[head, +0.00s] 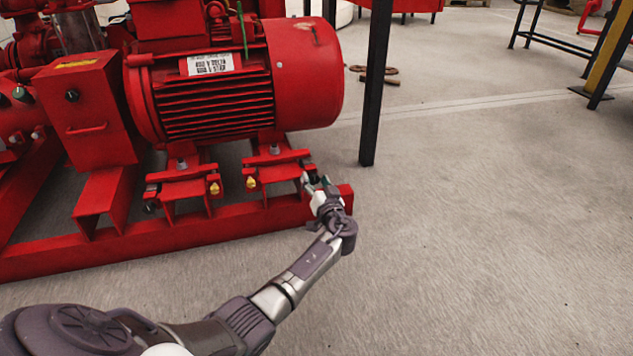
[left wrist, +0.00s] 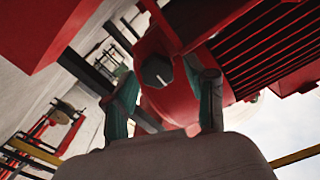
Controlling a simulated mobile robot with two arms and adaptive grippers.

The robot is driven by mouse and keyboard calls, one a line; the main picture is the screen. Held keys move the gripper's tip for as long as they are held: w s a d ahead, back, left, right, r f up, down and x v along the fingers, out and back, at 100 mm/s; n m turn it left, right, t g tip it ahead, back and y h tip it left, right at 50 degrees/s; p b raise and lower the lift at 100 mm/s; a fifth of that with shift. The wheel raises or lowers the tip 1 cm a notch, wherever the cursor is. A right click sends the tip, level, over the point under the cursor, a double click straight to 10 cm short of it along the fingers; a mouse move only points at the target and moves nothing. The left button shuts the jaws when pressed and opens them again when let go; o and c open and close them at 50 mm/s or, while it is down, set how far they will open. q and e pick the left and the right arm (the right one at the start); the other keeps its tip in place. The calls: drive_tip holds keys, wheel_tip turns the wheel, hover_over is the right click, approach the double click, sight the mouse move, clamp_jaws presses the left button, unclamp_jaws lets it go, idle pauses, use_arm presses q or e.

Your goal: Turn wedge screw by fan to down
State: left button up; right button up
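The wedge screw by the fan shows in the left wrist view as a dark hex head (left wrist: 157,72) on a red mount. It lies between the two fingertips, with a visible gap to at least the left one. My left gripper (head: 315,183) is at the right end of the motor's mount in the head view, below the fan cover (head: 305,75). In the left wrist view the left gripper (left wrist: 160,80) is open, its green-padded fingers apart. In the head view the gripper hides most of the screw. My right gripper is out of view.
The red motor (head: 215,105) sits on mounts above a long red base frame (head: 190,230). Small yellow fittings (head: 251,183) show on the mounts. A black post (head: 376,90) stands behind and right of my gripper.

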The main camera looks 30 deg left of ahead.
use_arm(q)
drive_tip(key=shift+d, duration=0.1)
wheel_tip(320, 180, up, 10)
idle(0.6)
idle(0.4)
